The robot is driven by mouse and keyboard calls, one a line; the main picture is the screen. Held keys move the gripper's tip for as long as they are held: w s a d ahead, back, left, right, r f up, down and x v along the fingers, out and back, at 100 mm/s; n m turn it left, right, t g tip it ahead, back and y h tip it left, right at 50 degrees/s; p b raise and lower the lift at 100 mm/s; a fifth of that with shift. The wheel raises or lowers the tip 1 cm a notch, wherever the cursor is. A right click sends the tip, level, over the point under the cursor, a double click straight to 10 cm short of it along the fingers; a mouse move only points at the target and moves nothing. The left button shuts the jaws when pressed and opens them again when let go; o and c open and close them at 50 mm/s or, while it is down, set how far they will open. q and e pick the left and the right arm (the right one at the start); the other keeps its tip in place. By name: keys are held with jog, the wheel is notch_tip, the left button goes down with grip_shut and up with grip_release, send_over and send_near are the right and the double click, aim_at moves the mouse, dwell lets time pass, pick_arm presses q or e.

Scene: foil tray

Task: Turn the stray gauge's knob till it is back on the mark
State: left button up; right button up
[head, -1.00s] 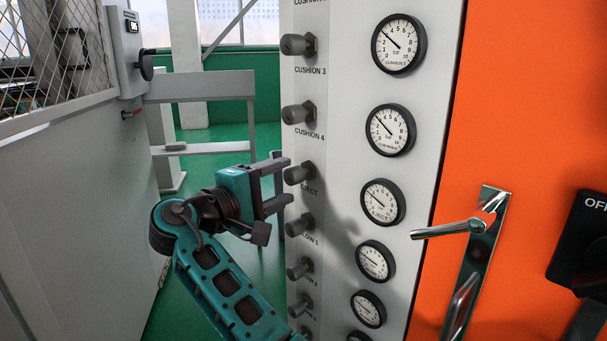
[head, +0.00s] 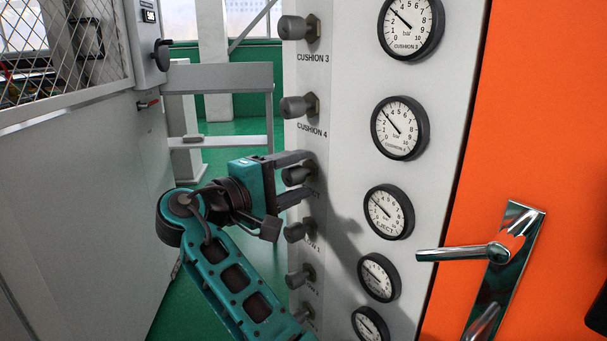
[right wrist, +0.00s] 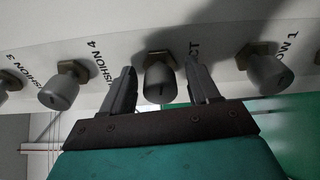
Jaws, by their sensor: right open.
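A light grey panel (head: 345,100) carries a column of grey knobs with a round gauge beside each. My right gripper (head: 301,176) is open at the EJECT knob (head: 295,175). The right wrist view shows this knob (right wrist: 160,82) between the two fingers (right wrist: 163,92), with a small gap on each side. The EJECT gauge (head: 388,212) has its needle pointing up and left. The CUSHION 4 gauge (head: 400,128) and CUSHION 3 gauge (head: 410,28) needles also point up-left. The lower gauge (head: 378,277) is too small to read. I cannot make out any mark. My left gripper is out of view.
The CUSHION 4 knob (head: 298,106) is above my gripper and another knob (head: 298,232) is close below. A metal door handle (head: 465,252) sticks out from the orange door (head: 540,120) at right. A grey cabinet (head: 80,190) stands at left.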

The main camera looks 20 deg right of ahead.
jog(key=shift+d, duration=0.2)
dwell(0.3)
jog(key=c, duration=1)
